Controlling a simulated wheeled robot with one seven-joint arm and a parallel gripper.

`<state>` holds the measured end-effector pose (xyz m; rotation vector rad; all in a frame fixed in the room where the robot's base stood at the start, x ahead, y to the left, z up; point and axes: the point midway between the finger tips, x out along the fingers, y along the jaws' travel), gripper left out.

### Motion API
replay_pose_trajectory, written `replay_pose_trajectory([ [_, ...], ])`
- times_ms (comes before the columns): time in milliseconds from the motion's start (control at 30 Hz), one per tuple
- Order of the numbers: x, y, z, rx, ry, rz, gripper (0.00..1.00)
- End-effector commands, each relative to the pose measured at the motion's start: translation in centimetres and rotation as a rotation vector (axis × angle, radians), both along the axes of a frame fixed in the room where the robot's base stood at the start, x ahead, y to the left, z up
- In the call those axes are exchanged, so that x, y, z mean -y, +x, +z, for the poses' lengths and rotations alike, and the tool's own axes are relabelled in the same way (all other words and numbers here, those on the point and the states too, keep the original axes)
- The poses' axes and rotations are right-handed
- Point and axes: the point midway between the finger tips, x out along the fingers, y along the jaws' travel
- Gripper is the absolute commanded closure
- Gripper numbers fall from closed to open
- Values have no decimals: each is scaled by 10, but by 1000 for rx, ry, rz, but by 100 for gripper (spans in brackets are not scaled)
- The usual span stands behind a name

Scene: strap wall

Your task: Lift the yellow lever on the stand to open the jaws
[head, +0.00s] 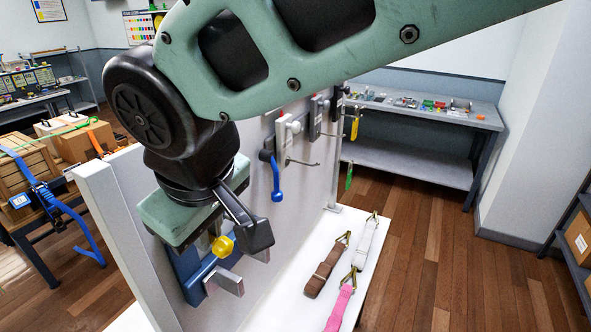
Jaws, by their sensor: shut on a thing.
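The yellow lever (222,246) shows as a rounded yellow end on a blue clamp body (190,272) fixed to the light upright panel of the stand. The clamp's grey metal jaws (224,283) stick out just below the lever; I cannot tell how wide they stand apart. My gripper (240,237) is at the lever, coming from above. One black finger lies just right of the yellow end, and the other finger is mostly hidden. My gripper is shut on the yellow lever. My arm covers the upper part of the clamp and much of the panel.
A blue-handled lever (277,182) hangs on the panel to the right, near other grey clamps. Brown (323,270), white (364,243) and pink (340,307) straps lie on the white base. A grey bench (415,160) stands behind. Wooden floor is clear at right.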

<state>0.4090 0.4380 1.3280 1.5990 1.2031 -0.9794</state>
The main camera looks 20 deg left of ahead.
Motion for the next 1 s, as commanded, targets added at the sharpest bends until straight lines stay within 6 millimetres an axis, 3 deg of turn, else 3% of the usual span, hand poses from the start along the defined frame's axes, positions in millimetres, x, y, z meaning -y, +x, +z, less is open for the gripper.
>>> replay_pose_trajectory([
  [133,-1,-5,10,-6,-70,0,100],
  [833,-1,-8,9,-11,-144,0,100],
  [933,-1,-8,9,-11,-144,0,68],
  [1000,-1,-8,9,-11,-144,0,68],
])
